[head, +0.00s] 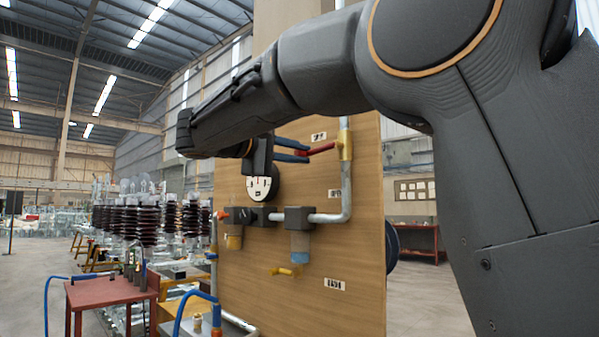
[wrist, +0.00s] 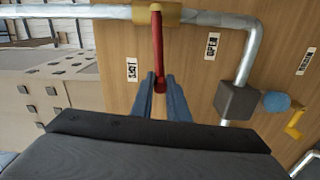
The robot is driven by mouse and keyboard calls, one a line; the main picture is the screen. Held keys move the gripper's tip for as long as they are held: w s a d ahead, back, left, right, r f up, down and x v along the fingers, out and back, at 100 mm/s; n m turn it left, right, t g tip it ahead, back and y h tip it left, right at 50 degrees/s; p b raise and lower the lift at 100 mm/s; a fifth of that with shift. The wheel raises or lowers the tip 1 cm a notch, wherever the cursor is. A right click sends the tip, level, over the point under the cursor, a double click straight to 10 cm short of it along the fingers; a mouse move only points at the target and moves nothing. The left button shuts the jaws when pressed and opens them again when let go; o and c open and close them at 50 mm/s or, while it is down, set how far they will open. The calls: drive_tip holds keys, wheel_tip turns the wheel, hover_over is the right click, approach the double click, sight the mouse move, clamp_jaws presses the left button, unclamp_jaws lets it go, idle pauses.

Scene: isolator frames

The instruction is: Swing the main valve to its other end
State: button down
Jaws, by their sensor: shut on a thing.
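The main valve has a brass-yellow body (head: 345,145) on a vertical pipe and a red lever (head: 323,149). In the head view the lever points left from the body, roughly square to the pipe. My gripper (head: 307,154) has its blue fingers closed around the lever's outer part. In the wrist view the lever (wrist: 157,45) runs down from the valve body (wrist: 172,14) to between my fingertips (wrist: 160,82). It lies between the SHUT label (wrist: 132,69) and the OPEN label (wrist: 212,46), nearer SHUT.
Below on the wooden panel (head: 360,240) are a round white gauge (head: 262,188), dark pipe blocks (head: 299,217) and a yellow drain handle (head: 287,271). The drain handle (wrist: 294,124) is at the right in the wrist view. A red table (head: 110,290) stands at lower left.

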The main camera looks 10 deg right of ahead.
drive_tip(key=shift+r+m+b, duration=0.45)
drive_tip(key=shift+r+m, duration=0.05)
drive_tip(key=shift+m, duration=0.2)
drive_tip(key=shift+r, duration=0.1)
drive_tip(key=c, duration=1.7)
unclamp_jaws()
drive_tip(key=v, duration=0.7)
drive_tip(key=shift+s+a, duration=0.2)
drive_tip(key=shift+a, duration=0.1)
